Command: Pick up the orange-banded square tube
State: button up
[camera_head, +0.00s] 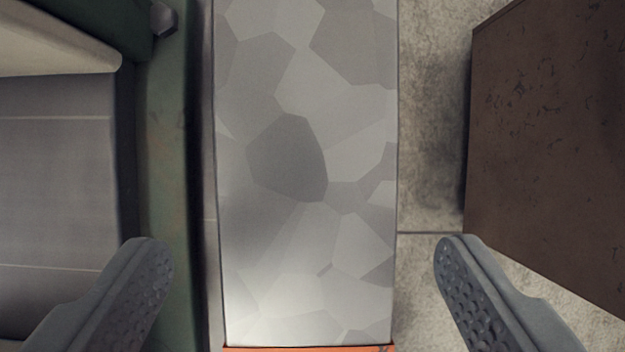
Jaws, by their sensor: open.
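The square tube (305,170) fills the middle of the view, running from the top edge downward. Its face is grey with a patchwork of lighter and darker patches. A strip of its orange band (310,349) shows at the bottom edge; the rest of the band is cut off. My gripper (303,245) is open, with one finger to the left of the tube and one to the right. Both fingers appear apart from the tube, with a gap on each side. How far the fingertips are above or below its face I cannot tell.
A green frame (172,150) with a bolt (163,19) runs close along the tube's left side, with a grey panel (60,180) beyond it. A dark brown block (550,130) stands at the right. Pale concrete floor (430,130) shows between tube and block.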

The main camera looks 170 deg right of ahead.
aim_at(308, 255)
jog(key=x, duration=0.4)
jog(key=shift+w+f, duration=0.1)
jog(key=shift+f, duration=0.2)
jog(key=c, duration=1.4)
